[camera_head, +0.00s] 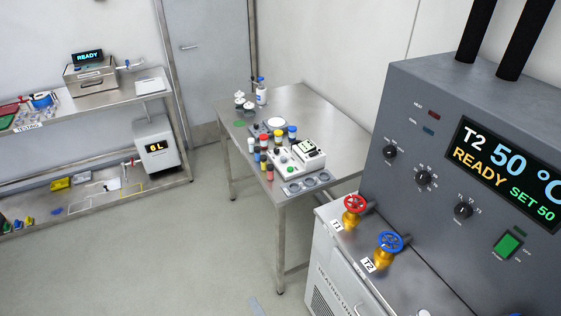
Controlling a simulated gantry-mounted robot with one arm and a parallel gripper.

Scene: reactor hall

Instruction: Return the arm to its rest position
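My arm and gripper do not show in the head view, so their pose and state cannot be seen. The heating unit (400,110) is a large grey cabinet at the right. Its display (510,165) reads T2, 50 °C, READY, SET 50. In front of its panel stand a red valve wheel (355,204) labelled T1 and a blue valve wheel (390,242) labelled T2. A green switch (508,245) sits low on the panel.
A steel table (305,107) in the middle carries several capped vials, a white device (307,150) and a bottle (261,92). A steel bench (100,100) at the left holds a box reading READY (90,75). A container reading 6L (155,145) stands below. Floor (170,235) between is clear.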

